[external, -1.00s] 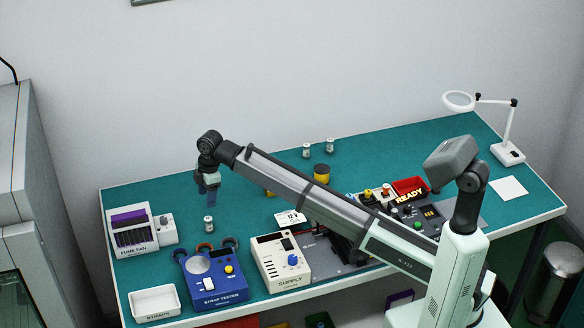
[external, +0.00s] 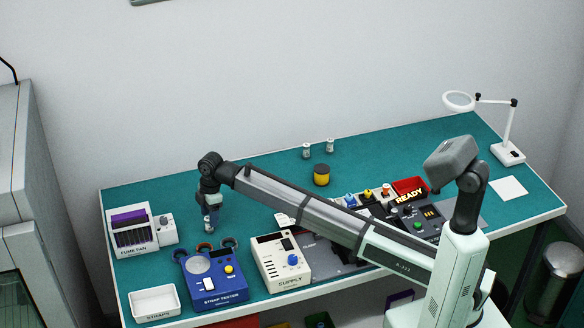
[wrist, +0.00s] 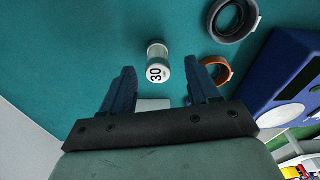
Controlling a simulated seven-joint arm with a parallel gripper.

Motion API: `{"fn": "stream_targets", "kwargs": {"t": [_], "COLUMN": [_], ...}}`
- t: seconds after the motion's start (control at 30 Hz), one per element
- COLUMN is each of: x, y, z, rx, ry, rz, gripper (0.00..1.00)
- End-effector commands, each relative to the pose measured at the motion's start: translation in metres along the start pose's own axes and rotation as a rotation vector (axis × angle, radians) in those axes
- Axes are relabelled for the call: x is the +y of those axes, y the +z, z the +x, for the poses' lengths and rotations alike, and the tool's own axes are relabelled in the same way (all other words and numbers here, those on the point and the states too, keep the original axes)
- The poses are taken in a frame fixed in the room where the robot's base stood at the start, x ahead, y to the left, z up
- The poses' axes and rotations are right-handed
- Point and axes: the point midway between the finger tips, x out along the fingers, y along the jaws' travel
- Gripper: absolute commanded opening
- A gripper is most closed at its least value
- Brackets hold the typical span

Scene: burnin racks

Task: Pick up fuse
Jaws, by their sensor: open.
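The fuse (wrist: 157,52) is a small light cylinder with metal-looking ends and a "30" label. In the wrist view it lies just beyond the open fingertips, in line with the gap between them. In the external view the fuse (external: 208,228) stands on the teal bench and is partly covered by my gripper. My gripper (external: 210,219) points down close over it. In the wrist view my gripper (wrist: 160,72) has its two blue fingers spread apart with nothing clamped between them. Any contact with the fuse cannot be told.
A grey ring (wrist: 234,18) and an orange ring (wrist: 216,72) lie right of the fuse, near the blue strap tester (external: 213,277). The supply box (external: 281,262) stands right. Bench behind is mostly clear.

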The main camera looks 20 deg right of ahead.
Motion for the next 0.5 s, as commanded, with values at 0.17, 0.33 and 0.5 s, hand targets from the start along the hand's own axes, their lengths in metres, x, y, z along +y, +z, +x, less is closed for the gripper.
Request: {"fn": "stream_targets", "kwargs": {"t": [0.17, 0.33, 0.5], "x": [0.002, 0.003, 0.003], "y": [-0.001, -0.001, -0.001], "z": [0.022, 0.042, 0.047], "rx": [-0.001, 0.0, 0.0], "ry": [-0.001, 0.0, 0.0], "rz": [0.0, 0.0, 0.0], "gripper": [0.6, 0.6, 0.6]}}
